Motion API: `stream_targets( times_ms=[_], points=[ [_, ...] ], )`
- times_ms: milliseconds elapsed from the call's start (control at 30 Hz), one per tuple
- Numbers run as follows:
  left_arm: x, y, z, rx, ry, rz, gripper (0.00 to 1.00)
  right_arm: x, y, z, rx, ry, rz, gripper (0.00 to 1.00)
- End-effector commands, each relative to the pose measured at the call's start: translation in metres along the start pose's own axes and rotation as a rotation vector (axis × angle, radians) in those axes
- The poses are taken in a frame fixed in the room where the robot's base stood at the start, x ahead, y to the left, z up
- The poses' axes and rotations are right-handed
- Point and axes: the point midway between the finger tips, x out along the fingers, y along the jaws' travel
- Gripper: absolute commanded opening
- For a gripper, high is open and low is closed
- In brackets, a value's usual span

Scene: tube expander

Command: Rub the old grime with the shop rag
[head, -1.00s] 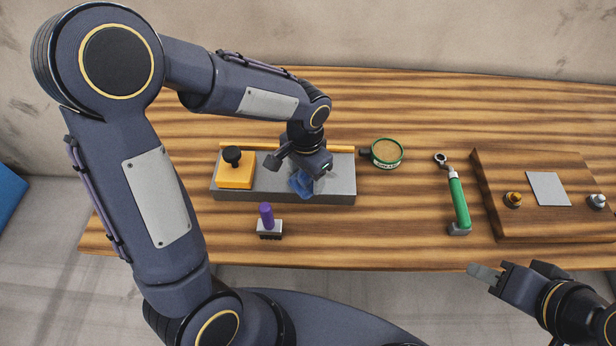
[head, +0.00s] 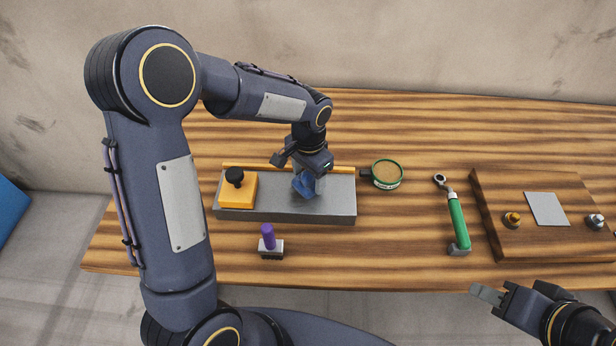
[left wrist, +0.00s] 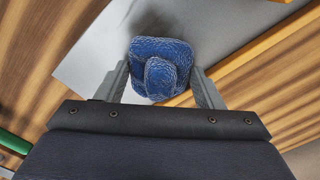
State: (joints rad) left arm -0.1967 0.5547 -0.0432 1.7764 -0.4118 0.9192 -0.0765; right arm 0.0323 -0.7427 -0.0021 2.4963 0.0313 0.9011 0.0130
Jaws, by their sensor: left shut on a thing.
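The blue shop rag (head: 305,184) is in my left gripper (head: 304,172), over the grey metal plate (head: 285,208). In the left wrist view the rag (left wrist: 161,62) sits between the two fingers of my left gripper (left wrist: 163,78), bunched and textured, against the plate (left wrist: 90,72). I cannot tell whether the rag touches the plate. A faint darker patch (left wrist: 160,18) shows on the plate just beyond the rag; the rag and gripper hide part of the surface. My right gripper (head: 490,297) is at the lower right, off the table's front edge, and its finger opening is unclear.
An orange block with a black knob (head: 237,190) sits on the plate's left end. A purple-handled brush (head: 269,243) stands in front. A green tin (head: 386,174), a green-handled tool (head: 457,222) and a wooden board (head: 550,235) with small fittings lie to the right.

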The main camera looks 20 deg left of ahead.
Motion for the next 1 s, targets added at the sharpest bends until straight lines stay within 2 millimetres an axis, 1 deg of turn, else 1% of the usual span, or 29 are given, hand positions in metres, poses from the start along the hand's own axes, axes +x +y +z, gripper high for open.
stream_targets(
  times_ms=[33,167,500,767,1000],
  points=[
    [0.002,-0.003,-0.003,-0.002,0.011,-0.006,0.43,0.003,0.001,0.001,0.000,0.000,0.000,0.36],
    [0.002,0.000,0.000,-0.002,0.013,-0.007,0.43,0.003,0.001,0.002,0.000,0.000,0.000,0.36],
    [0.001,0.021,0.022,-0.002,0.007,-0.003,0.43,0.008,0.004,0.004,0.000,0.000,0.000,0.36],
    [0.001,0.028,0.028,0.000,0.006,-0.003,0.43,0.009,0.004,0.005,0.000,0.000,0.000,0.36],
    [-0.001,0.043,0.043,0.001,0.007,-0.003,0.43,0.012,0.005,0.006,0.000,0.000,0.000,0.36]
  ],
)
